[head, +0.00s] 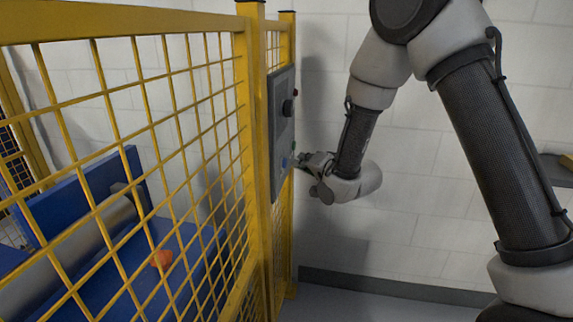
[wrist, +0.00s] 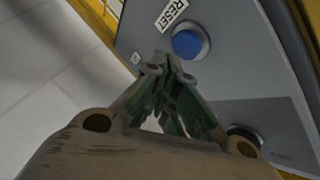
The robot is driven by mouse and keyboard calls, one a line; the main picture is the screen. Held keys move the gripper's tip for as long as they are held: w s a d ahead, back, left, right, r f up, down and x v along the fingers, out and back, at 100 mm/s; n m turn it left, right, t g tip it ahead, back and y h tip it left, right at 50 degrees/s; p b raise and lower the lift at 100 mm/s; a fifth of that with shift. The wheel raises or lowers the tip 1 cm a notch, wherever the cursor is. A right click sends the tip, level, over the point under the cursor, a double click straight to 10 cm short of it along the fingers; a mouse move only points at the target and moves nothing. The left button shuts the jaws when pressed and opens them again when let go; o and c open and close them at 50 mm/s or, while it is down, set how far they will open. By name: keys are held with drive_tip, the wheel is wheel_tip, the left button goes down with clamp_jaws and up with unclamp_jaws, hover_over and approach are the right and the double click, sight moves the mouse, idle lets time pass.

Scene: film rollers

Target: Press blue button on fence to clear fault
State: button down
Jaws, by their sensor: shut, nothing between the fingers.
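The blue button (wrist: 187,44) is round, in a light collar on a grey control panel, beside a tilted label (wrist: 171,14) that reads RESET. The panel (head: 279,140) is mounted on the yellow fence in the head view. My gripper (wrist: 163,66) is shut and empty, its fingertips close to the button and a little to its lower left in the wrist view. I cannot tell whether they touch the panel. In the head view my gripper (head: 302,160) is at the panel's lower right side.
A white block wall (head: 430,180) stands behind my arm.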

drive_tip(key=shift+s+d, duration=0.25)
drive_tip(key=shift+d, duration=0.95)
drive_tip(key=shift+s+d, duration=0.2)
drive_tip(key=shift+d, duration=1)
